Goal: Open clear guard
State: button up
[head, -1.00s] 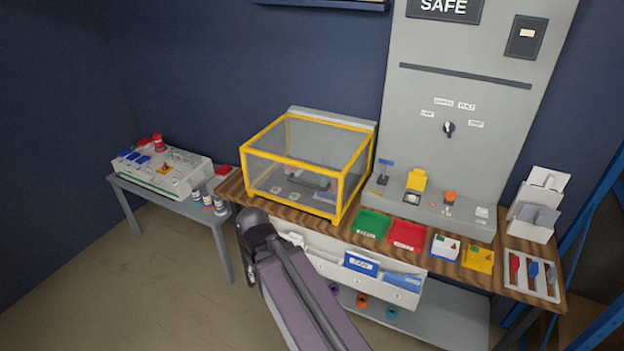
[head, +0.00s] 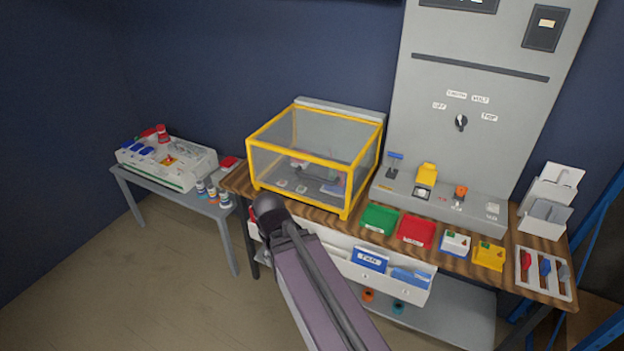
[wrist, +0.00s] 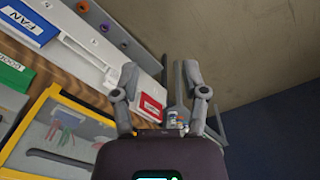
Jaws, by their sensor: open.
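The clear guard (head: 345,210) is a see-through box with a yellow frame, standing shut on the wooden bench. A dark bar-like handle shows at its front, and in the wrist view the handle (wrist: 62,160) lies at the lower left. The guard's yellow frame (wrist: 30,115) also shows there, left of my gripper. My gripper (wrist: 160,75) is open, with nothing between its fingers, and apart from the guard. In the head view my arm ends just below the guard's front left corner, and the fingers cannot be made out there.
Right of the guard stand a green tray (head: 380,218), a red tray (head: 416,232) and a grey control panel (head: 480,90). A white drawer (head: 335,243) with a blue FAN box (head: 370,258) sits below the bench top. A small side table (head: 180,197) stands at the left.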

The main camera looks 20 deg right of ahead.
jog(key=w+d+f+h+b, duration=0.2)
jog(key=w+d+h+b, duration=0.1)
jog(key=w+d+h, duration=0.15)
jog(key=n+t+h+b, duration=0.4)
jog(key=h+b, duration=0.4)
jog(key=h, duration=0.2)
send_near(311, 178)
jog(key=a, duration=0.3)
jog(key=shift+s, duration=0.35)
jog(key=shift+d, duration=0.15)
jog(key=x, duration=0.4)
jog(key=b+x, duration=0.1)
jog(key=x, duration=0.4)
jog(key=b+x, duration=0.1)
jog(key=x, duration=0.3)
jog(key=shift+d+r, duration=0.2)
jog(key=shift+d, duration=0.2)
grip_shut()
